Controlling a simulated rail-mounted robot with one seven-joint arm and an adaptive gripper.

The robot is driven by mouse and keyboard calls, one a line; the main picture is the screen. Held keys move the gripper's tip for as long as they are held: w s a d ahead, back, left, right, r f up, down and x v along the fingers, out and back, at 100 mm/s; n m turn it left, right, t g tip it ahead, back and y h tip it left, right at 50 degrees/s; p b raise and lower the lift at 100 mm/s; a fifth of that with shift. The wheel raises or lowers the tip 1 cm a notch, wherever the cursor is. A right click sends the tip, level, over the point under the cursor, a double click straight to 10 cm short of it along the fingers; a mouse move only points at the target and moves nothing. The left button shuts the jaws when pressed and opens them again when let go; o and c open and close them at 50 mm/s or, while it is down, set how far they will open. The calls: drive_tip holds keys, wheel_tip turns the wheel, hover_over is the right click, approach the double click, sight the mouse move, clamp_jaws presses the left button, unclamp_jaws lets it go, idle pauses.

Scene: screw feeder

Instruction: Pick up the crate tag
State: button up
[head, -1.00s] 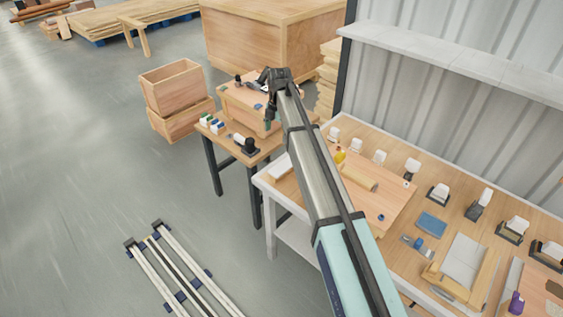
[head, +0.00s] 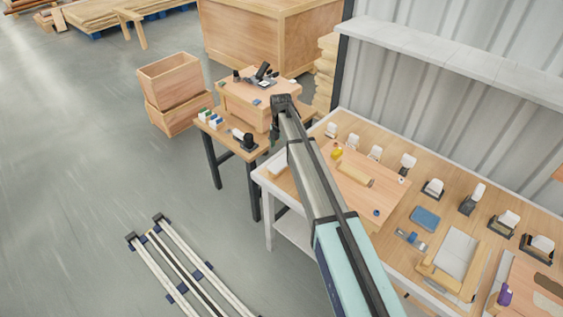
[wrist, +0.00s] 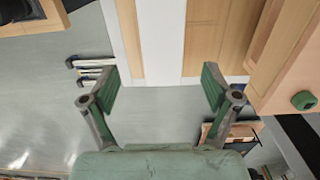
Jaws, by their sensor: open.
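I cannot surely make out the crate tag. A small wooden crate (head: 245,107) stands on the side table, with a small blue piece (head: 257,101) on its top. In the wrist view, a wooden block-like side (wrist: 285,70) at the right carries a small round green piece (wrist: 304,100), which may be the tag. My gripper (wrist: 158,88) is open, with nothing between its green fingers. It also shows in the head view (head: 275,132), just to the right of the crate and apart from the blue piece.
The side table (head: 238,140) also holds small coloured boxes and a black-and-white tool. The long workbench (head: 395,215) at the right carries several white-and-black devices, a blue pad and a roller. Wooden boxes (head: 170,80) are stacked at the left.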

sight(282, 161)
drive_tip(key=shift+d+f+p, duration=0.15)
drive_tip(key=shift+f+p, duration=0.45)
drive_tip(key=shift+f, duration=0.7)
drive_tip(key=shift+d+f+p, duration=0.1)
drive_tip(key=shift+f+p, duration=0.45)
drive_tip(key=shift+f, duration=0.75)
drive_tip(key=c, duration=1.2)
